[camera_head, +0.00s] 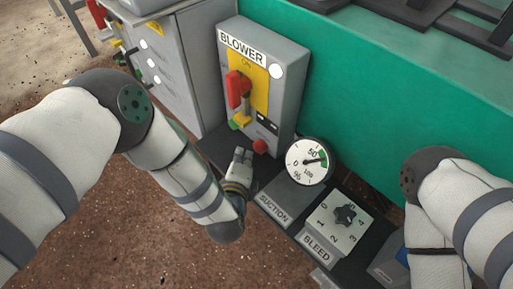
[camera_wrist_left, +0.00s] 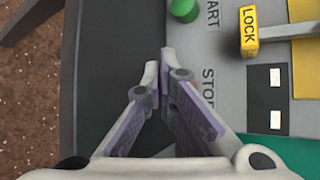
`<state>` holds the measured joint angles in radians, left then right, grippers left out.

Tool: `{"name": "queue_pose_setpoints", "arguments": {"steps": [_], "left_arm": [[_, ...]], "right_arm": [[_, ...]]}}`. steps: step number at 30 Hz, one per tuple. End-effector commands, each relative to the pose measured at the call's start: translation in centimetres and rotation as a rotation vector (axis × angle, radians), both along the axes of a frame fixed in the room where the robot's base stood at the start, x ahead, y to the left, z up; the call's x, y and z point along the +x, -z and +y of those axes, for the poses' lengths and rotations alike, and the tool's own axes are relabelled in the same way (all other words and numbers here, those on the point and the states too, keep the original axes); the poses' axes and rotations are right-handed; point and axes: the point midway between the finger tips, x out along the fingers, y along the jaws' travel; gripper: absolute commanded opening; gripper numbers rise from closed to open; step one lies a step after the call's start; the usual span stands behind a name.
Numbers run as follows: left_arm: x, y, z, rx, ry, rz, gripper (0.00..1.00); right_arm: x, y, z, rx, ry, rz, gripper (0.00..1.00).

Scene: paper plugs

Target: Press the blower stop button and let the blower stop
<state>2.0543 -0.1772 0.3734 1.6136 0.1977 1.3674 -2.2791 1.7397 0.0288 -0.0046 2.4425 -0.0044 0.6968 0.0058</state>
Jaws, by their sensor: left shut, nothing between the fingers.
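The grey blower box (camera_head: 285,92) stands upright against the green machine, with a BLOWER label at its top. A red stop button (camera_head: 260,146) sits low on its front. My left gripper (camera_head: 243,153) is shut and empty, with its tips just left of the red button in the head view; I cannot tell whether they touch it. The green start button (camera_wrist_left: 184,10) shows above. My right gripper is out of view.
A red handle (camera_head: 237,88) and a yellow lock tab (camera_wrist_left: 249,31) stick out from the blower panel. The suction gauge (camera_head: 309,161) reads right of 50. A bleed dial (camera_head: 345,215) stands nearer, and a grey cabinet (camera_head: 182,65) is at left.

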Motion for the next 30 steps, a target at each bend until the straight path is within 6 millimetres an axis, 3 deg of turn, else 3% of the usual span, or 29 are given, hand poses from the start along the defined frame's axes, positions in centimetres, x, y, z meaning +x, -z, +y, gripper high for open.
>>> {"name": "queue_pose_setpoints", "arguments": {"steps": [30], "left_arm": [[0.70, 0.01, -0.67, 0.000, 0.000, 0.000, 0.00]], "right_arm": [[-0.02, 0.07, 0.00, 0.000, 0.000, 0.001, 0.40]]}}
